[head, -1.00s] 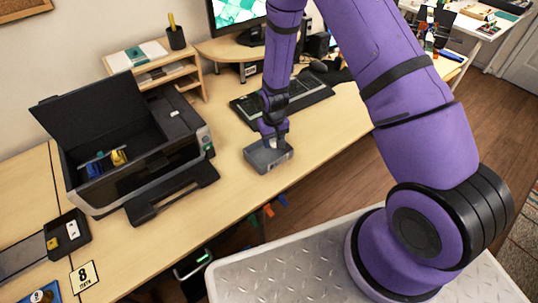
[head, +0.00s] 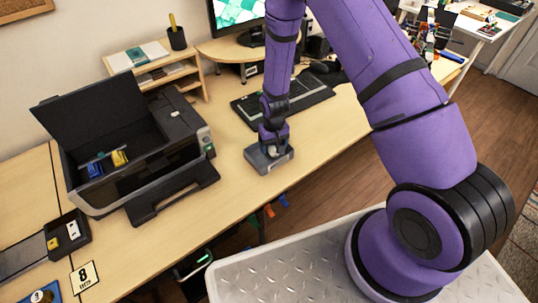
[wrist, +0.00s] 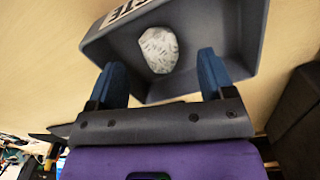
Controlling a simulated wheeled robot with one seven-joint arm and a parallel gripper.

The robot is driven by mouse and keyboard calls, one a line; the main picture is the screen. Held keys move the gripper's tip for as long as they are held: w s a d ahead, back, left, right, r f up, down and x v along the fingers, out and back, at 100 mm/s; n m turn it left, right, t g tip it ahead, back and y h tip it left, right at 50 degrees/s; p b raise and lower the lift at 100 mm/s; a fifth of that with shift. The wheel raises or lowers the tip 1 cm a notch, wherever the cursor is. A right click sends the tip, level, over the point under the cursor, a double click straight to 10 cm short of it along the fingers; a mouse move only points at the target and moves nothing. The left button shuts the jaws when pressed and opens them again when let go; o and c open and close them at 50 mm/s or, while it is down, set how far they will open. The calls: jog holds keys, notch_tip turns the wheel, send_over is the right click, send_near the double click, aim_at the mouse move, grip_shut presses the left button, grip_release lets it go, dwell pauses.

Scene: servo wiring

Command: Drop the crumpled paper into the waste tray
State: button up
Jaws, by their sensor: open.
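The waste tray (wrist: 228,30) is a grey open box with lettering on its far side in the wrist view. In the head view the waste tray (head: 282,161) sits at the front edge of the desk, under my gripper. The crumpled paper (wrist: 158,50), white with grey print, lies inside the tray on its floor. My gripper (wrist: 160,76) is open, its two blue fingers apart over the tray's near part, with the paper beyond and between the fingertips. In the head view my gripper (head: 271,150) points down into the tray and mostly hides the paper.
An open printer (head: 140,150) with blue and yellow cartridges stands left of the tray. A keyboard (head: 285,98) lies behind it, close to my arm. A small dark box (head: 68,235) and a number 8 card (head: 84,277) are at the desk's left. Bare desk lies between printer and tray.

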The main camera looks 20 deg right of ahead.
notch_tip(320, 180, up, 11)
jog(key=shift+f, duration=0.15)
dwell(0.4)
jog(key=s+d+r+t, duration=0.1)
jog(key=s+r, duration=0.1)
jog(key=r, duration=0.7)
jog(key=s+d+r+t, duration=0.1)
jog(key=s+r, duration=0.2)
jog(key=r, duration=0.6)
jog(key=s+d+r, duration=0.2)
jog(key=r, duration=0.7)
jog(key=s+d+r+t, duration=0.1)
jog(key=s+r, duration=0.5)
jog(key=s, duration=0.5)
jog(key=s+d+r+t, duration=0.2)
jog(key=s+r, duration=0.5)
jog(key=s, duration=0.4)
jog(key=shift+s+r+m, duration=0.2)
jog(key=shift+r+m, duration=0.05)
jog(key=shift+m, duration=0.05)
jog(key=shift+o, duration=0.3)
